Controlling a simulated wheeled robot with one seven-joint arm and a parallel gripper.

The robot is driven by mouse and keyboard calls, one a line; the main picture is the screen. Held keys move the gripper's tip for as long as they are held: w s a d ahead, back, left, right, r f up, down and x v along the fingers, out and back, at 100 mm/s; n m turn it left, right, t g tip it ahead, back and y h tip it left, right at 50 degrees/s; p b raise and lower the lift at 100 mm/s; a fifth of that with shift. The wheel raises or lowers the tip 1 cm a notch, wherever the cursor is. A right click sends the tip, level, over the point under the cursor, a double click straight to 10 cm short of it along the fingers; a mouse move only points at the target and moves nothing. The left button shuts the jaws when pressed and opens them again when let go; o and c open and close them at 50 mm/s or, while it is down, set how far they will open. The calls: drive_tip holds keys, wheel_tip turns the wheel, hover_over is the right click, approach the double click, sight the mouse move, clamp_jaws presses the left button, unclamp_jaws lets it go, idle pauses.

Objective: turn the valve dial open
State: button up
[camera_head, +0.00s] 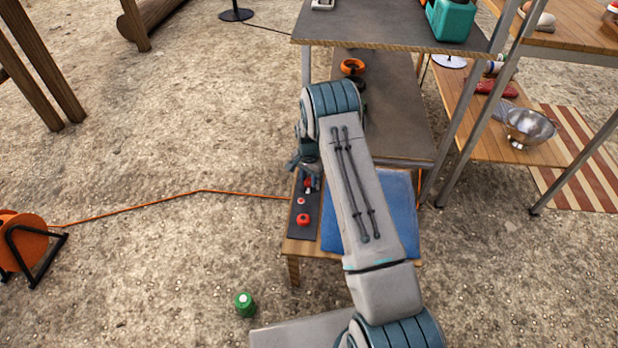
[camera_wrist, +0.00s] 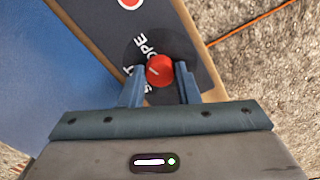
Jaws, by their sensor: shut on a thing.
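The valve dial is a red knob (camera_wrist: 159,71) with a pale pointer line, set on a dark round plate with white lettering, "OPE" readable, in the wrist view. My gripper (camera_wrist: 163,82) is shut on the dial, one finger on each side of it. In the head view my gripper (camera_head: 308,178) is over the dark panel (camera_head: 297,228) at the left of the low wooden table, and the arm and gripper partly hide the dial there.
On the panel, nearer the front, are a red knob (camera_head: 303,219) and a small red-and-white button (camera_head: 301,201). A blue mat (camera_head: 340,232) lies beside the panel. An orange cable (camera_head: 200,191) runs to a reel (camera_head: 20,238).

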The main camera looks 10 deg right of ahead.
sight(309, 180)
drive_tip(key=shift+m, duration=1.2)
drive_tip(key=o, duration=1)
drive_tip(key=shift+a, duration=0.1)
drive_tip(key=shift+c, duration=0.2)
wheel_tip(309, 180, up, 14)
drive_tip(key=p, duration=0.4)
